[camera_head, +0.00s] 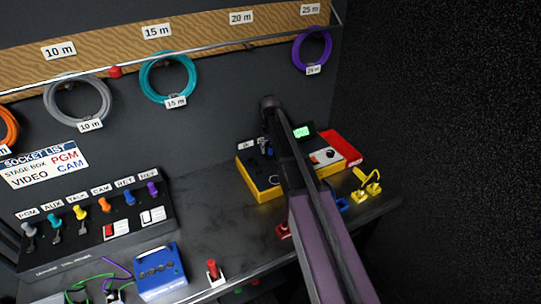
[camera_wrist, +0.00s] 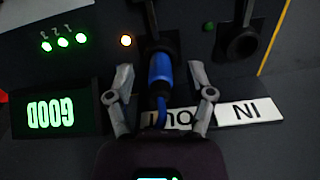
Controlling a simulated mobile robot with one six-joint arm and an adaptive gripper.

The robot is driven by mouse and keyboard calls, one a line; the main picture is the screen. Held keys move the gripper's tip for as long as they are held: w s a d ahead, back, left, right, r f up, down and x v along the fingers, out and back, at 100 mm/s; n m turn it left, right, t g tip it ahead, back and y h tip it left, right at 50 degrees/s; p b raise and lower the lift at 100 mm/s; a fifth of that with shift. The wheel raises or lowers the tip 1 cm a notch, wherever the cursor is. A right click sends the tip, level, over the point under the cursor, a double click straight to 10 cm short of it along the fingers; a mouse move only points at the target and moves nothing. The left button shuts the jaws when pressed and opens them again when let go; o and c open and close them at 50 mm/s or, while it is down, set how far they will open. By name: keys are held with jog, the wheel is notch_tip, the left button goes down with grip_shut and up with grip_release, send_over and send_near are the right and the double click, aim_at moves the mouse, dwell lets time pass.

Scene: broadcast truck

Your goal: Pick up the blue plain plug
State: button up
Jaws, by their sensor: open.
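In the wrist view the blue plug (camera_wrist: 160,69) stands in a dark socket above the OUT label (camera_wrist: 171,117), its blue cable running down toward my gripper. My gripper (camera_wrist: 161,72) is open, with one finger on each side of the plug and a visible gap on both sides. In the head view my gripper (camera_head: 265,146) is over the yellow-edged tester box (camera_head: 264,194), and my arm hides part of the box. I cannot make out the plug there.
An empty IN socket (camera_wrist: 241,43) is beside the plug. A green GOOD display (camera_wrist: 51,115) is at left. A panel of coloured plugs (camera_head: 105,227), a blue box (camera_head: 161,272), a red plug (camera_head: 212,270) and yellow connectors (camera_head: 367,185) share the bench. Cable coils (camera_head: 168,78) hang behind.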

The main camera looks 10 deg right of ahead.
jog(key=shift+f, duration=0.45)
dwell(0.3)
grip_shut()
